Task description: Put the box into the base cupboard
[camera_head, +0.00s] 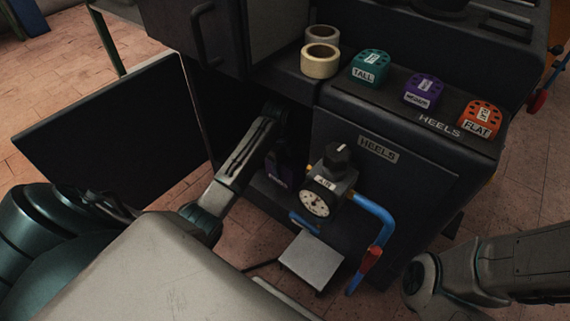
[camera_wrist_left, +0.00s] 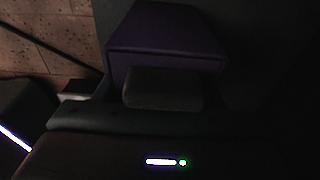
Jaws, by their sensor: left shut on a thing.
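The base cupboard stands open, its dark door (camera_head: 110,130) swung out to the left. My left arm reaches into its shadowed opening. A dark purple box (camera_head: 281,172) with a small label shows low in the opening, beside the heel press front. In the left wrist view the purple box (camera_wrist_left: 165,35) lies straight ahead of my left gripper (camera_wrist_left: 162,88), which is shut on it. I cannot tell whether the box rests on the cupboard floor. My right arm shows at the lower right; its gripper is out of view.
An air gauge (camera_head: 318,198) with a black knob and blue pipe (camera_head: 378,215) juts out right of the opening. A pedal (camera_head: 310,262) sits below. Two tape rolls (camera_head: 320,60) and teal, purple and orange heel blocks (camera_head: 424,90) stand on top.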

